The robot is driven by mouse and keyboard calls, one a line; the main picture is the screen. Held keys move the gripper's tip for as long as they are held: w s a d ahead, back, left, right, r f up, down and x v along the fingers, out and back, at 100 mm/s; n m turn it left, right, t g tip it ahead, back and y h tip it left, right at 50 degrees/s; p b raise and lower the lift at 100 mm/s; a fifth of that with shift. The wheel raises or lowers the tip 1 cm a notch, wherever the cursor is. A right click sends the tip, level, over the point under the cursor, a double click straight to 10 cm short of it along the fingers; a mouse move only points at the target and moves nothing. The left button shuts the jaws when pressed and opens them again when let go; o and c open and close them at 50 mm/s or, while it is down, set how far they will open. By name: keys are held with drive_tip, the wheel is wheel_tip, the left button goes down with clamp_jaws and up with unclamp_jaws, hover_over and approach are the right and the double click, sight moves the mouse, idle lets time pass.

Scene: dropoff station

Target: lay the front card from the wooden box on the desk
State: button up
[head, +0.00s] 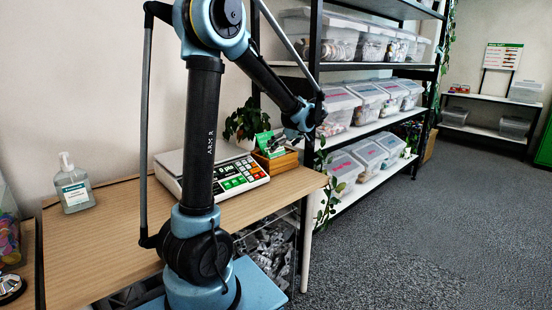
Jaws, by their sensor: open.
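The wooden box (280,162) stands on the desk (112,236) near its right end, beside a scale. Green and white cards (268,143) stand upright in the box; which one is in front cannot be made out clearly. My gripper (296,138) is open, small in view, at the upper right of the box. It is close to the cards, but I cannot tell whether it touches them. No card lies on the visible desk top.
A scale with a keypad (243,174) sits left of the box, partly behind my arm. A sanitizer bottle (74,186) stands at the desk's back left. A potted plant (243,121) is behind the box. A shelf with plastic bins (340,108) rises at right. The front left desk is clear.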

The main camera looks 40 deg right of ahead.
sight(276, 151)
drive_tip(key=x, duration=0.4)
drive_tip(key=shift+s, duration=0.1)
drive_tip(key=c, duration=0.6)
